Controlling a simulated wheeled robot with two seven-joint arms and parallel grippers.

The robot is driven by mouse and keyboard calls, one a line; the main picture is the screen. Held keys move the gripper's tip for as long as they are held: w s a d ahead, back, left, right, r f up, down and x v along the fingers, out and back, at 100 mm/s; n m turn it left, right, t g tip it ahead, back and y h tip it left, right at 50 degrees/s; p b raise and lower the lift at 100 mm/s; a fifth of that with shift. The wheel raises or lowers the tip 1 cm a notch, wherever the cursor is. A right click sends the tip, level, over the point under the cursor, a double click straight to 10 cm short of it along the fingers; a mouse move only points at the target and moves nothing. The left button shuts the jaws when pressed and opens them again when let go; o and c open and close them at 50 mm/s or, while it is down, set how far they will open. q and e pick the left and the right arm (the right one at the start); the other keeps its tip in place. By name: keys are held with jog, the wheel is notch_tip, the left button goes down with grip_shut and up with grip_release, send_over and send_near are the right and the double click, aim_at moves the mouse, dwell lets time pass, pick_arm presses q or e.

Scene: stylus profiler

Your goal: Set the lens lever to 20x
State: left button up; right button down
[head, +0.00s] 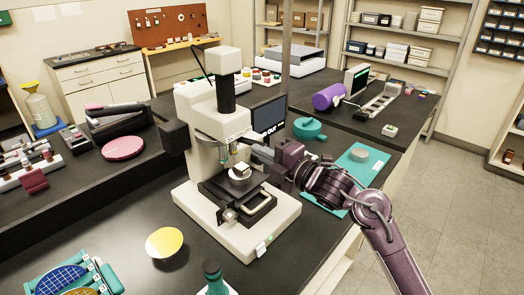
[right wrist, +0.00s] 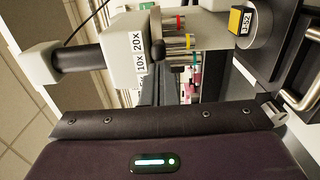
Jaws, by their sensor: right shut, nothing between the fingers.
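The white stylus profiler (head: 205,120) stands on the dark bench in the middle of the head view. In the right wrist view its head carries a white block with labels 10x and 20x (right wrist: 138,50). A small dark knob (right wrist: 157,49), which looks like the lens lever, sits beside these labels. It appears nearer the 20x label, but I cannot tell its exact setting. My right gripper (head: 264,157) is shut and empty, close to the right side of the profiler's head above the stage. Its fingertips are hard to make out, and I cannot tell whether they touch the lever. My left gripper is not in view.
The profiler's black stage (head: 258,210) lies just below my right gripper. A small monitor (head: 268,115) stands behind it. A teal mat (head: 345,175) lies to the right under my right arm.

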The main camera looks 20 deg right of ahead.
jog(key=shift+w+d+n+g+y+b, duration=0.4)
jog(key=shift+d+n+y, duration=0.1)
jog(key=shift+y, duration=0.1)
jog(key=w+d+n+g+y+b, duration=0.1)
jog(key=w+d+b, duration=0.1)
jog(key=w+d+n+g+y+b, duration=0.1)
jog(key=w+n+g+y+b, duration=0.1)
jog(key=shift+w+d+g+y+b, duration=0.3)
jog(key=shift+d, duration=0.1)
jog(key=shift+r, duration=0.1)
